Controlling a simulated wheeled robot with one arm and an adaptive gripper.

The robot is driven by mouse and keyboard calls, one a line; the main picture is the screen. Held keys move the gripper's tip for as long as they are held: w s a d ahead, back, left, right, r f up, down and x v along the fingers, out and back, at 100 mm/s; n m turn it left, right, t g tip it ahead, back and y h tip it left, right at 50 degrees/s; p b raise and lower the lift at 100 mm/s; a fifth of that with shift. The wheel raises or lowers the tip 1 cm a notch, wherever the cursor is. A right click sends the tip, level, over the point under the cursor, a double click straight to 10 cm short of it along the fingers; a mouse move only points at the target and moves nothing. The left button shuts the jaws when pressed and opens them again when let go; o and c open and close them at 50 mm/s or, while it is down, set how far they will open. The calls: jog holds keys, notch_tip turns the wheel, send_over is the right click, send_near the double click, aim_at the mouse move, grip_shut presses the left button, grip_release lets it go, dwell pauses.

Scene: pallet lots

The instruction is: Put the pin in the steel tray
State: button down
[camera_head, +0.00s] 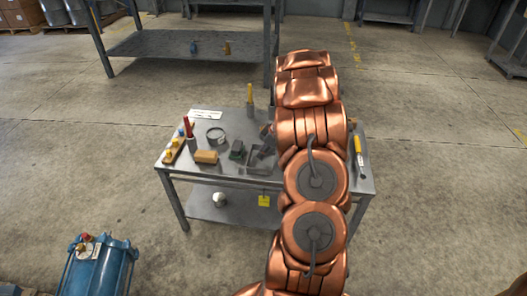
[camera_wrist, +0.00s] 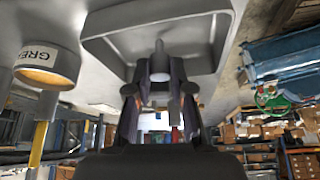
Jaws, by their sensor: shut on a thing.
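My gripper (camera_wrist: 160,85) is shut on a small pale grey pin (camera_wrist: 159,58), whose tip shows between the fingertips in the wrist view. The steel tray (camera_wrist: 97,47) is a shallow grey tray with rounded corners. It fills the top middle of that view, with the pin in front of its floor; I cannot tell whether they touch. In the head view the steel tray (camera_head: 250,172) lies on the grey workbench, left of my arm. My gripper (camera_head: 266,142) is partly hidden there, by the tray's far side, and the pin cannot be made out.
A labelled grease container (camera_wrist: 48,65) stands beside the tray in the wrist view.

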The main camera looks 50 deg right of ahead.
jog(key=shift+f, duration=0.15)
jog(key=c, duration=1)
grip_release()
jog(key=shift+r, duration=0.2)
